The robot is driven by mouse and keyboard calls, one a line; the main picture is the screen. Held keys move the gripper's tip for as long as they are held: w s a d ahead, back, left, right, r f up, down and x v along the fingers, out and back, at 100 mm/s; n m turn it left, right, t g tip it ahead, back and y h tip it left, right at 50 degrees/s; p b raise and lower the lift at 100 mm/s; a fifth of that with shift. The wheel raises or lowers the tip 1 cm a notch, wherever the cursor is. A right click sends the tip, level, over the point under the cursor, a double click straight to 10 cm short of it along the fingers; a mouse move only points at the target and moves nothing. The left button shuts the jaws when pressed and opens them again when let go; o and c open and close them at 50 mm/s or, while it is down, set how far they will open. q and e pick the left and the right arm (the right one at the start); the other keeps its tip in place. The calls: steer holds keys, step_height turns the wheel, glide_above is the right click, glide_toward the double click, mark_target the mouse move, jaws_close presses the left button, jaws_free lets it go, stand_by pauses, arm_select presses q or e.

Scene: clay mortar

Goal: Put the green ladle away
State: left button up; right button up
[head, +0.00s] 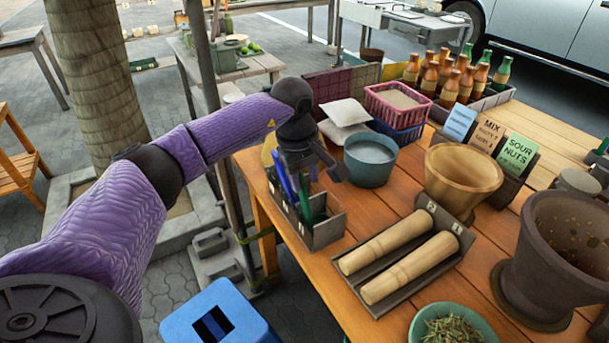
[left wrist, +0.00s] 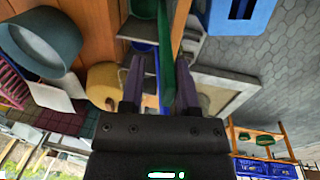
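The green ladle (head: 305,194) stands upright in a grey divided holder (head: 327,233) at the table's left edge; its lower end is hidden by the holder walls. Its green length (left wrist: 166,45) also shows in the left wrist view, running between my fingers. My left gripper (head: 316,172) is over the holder, fingers pointing down. In the left wrist view my left gripper (left wrist: 160,75) has its fingers apart, with gaps beside the green ladle, so it looks open around it. A blue utensil (head: 284,178) stands beside the green one. My right gripper is not in view.
A teal pot (head: 370,162) and white packets (head: 346,113) stand close behind the holder. Two wooden pestles (head: 410,268) lie in a tray to its right. A wooden mortar (head: 462,175) and a dark clay mortar (head: 555,255) stand further right. A blue stool (head: 225,318) is below the table.

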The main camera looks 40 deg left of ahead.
arm_select(q)
steer(key=shift+o, duration=0.6)
steer(key=shift+r, duration=0.1)
